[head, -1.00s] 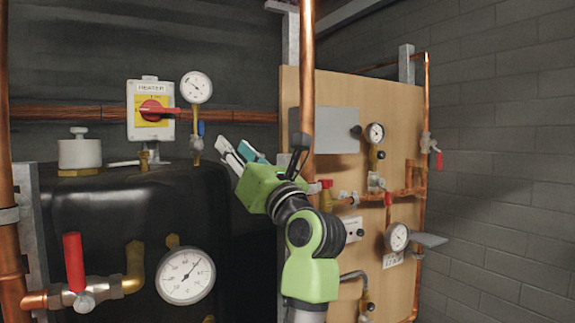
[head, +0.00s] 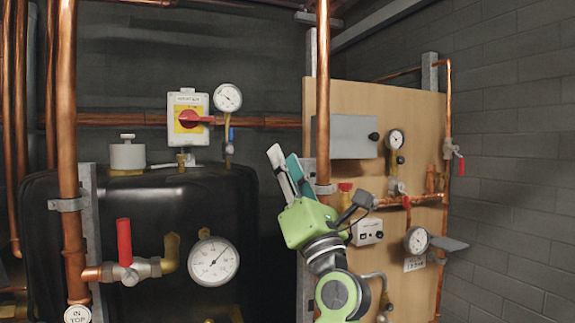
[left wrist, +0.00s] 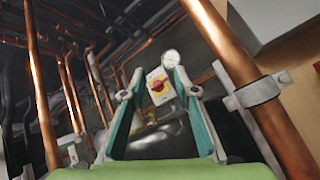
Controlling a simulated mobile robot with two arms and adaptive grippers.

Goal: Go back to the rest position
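My left gripper (head: 281,159) is green with pale and teal fingers. In the head view it points up in front of the copper pipe and the left side of the wooden panel. In the left wrist view the two fingers (left wrist: 155,80) stand well apart with nothing between them, so it is open and empty. My right gripper is not in view.
A vertical copper pipe (head: 323,85) stands close to my left gripper. The wooden panel (head: 348,92) with gauges and valves is on the right. A black tank (head: 95,205) and a red-handled valve (head: 124,242) are on the left. A bare brick wall (head: 515,200) is far right.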

